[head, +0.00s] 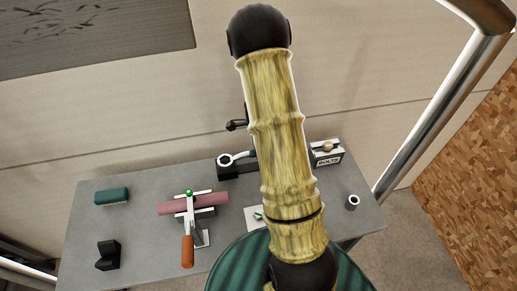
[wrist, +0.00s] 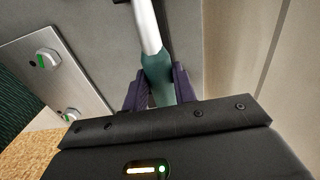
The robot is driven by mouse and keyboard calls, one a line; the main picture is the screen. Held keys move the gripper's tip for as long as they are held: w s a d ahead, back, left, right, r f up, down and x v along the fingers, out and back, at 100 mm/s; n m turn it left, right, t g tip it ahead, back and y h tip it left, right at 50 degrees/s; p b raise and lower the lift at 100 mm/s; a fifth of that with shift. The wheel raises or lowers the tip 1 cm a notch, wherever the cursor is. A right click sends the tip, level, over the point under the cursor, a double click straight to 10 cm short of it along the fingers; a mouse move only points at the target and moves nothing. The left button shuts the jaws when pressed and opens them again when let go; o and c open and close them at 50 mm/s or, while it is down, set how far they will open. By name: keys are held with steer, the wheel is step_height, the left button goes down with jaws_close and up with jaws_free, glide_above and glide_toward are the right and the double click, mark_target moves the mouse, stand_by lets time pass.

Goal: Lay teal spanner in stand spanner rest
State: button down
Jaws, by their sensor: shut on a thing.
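My gripper (wrist: 159,80) is shut on the teal handle of the spanner (wrist: 156,66) in the wrist view, one dark finger on each side. The spanner's pale metal shaft runs up out of that view. In the head view the spanner's ring end (head: 225,160) shows left of my arm, over a black block-like stand (head: 237,171) at the back of the grey table. I cannot tell whether the spanner touches the stand or hangs just above it. My arm hides my gripper and most of the handle in the head view.
The grey table (head: 150,229) also holds a green brush (head: 112,196), a black block (head: 107,255), a pink roll (head: 172,207) with an orange-handled tool (head: 188,250), a bolts box (head: 327,153) and a small cylinder (head: 352,201). A metal plate with bolts (wrist: 55,75) is left of my gripper.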

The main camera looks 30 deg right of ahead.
steer(key=shift+f+b, duration=0.55)
steer(key=shift+f, duration=0.2)
steer(key=c, duration=1)
jaws_free()
steer(key=shift+c, duration=0.2)
step_height(320, 180, up, 17)
steer(key=b, duration=0.3)
steer(key=shift+r, duration=0.2)
